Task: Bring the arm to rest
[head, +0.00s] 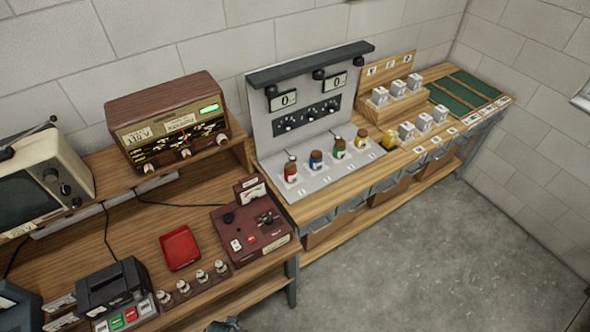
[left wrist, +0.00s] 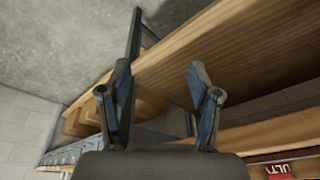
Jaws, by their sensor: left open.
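My left gripper (left wrist: 160,100) shows in the left wrist view with its two fingers apart and nothing between them. Beyond the fingers are the wooden edge of a bench (left wrist: 215,60) and grey floor (left wrist: 70,40). In the head view only a small dark piece, perhaps of my arm, shows at the bottom edge. My right gripper is in neither view.
The near bench holds a radio (head: 170,118), a television (head: 40,180), a red tray (head: 180,248), a maroon tester (head: 250,232) and a black device (head: 115,292). The far bench holds a grey panel (head: 265,130) with several bottles and white blocks. Floor (head: 430,250) at right is clear.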

